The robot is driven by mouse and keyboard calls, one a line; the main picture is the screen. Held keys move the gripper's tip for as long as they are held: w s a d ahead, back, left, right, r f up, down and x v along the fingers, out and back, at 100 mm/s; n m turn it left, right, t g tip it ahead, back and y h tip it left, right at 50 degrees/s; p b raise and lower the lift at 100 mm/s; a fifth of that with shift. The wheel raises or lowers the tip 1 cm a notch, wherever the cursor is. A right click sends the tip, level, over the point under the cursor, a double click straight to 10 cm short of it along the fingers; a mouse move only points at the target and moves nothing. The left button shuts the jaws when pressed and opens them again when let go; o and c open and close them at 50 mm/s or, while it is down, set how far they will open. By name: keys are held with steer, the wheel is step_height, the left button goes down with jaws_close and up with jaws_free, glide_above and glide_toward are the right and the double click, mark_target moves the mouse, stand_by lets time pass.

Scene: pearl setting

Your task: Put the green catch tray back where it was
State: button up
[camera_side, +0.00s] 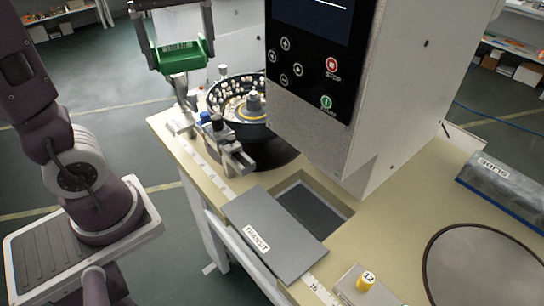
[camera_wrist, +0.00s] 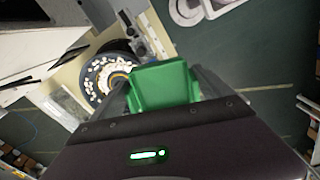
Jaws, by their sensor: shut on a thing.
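The green catch tray (camera_side: 182,56) is up in the air at the top left of the side view, above and to the left of the black bowl feeder. My gripper (camera_side: 178,40) is shut on it from above, with a finger at each side. In the wrist view the green catch tray (camera_wrist: 160,88) sits between the fingers of my gripper (camera_wrist: 163,92). It looks about level. The inside of the tray is hard to make out.
The black bowl feeder (camera_side: 227,117) holds several pale pieces. A metal fixture (camera_side: 228,150) stands at the bench edge before it. A white machine housing (camera_side: 395,110) rises to the right. A grey labelled plate (camera_side: 275,235) lies beside a recessed opening (camera_side: 312,208).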

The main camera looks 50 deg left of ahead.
steer(key=d+f+m, duration=0.2)
steer(key=d+f, duration=1)
steer(key=d, duration=0.4)
glide_toward(275, 234)
steer(key=shift+n, duration=0.4)
step_height(275, 234, down, 6)
steer(key=shift+r, duration=0.1)
steer(key=o, duration=1.2)
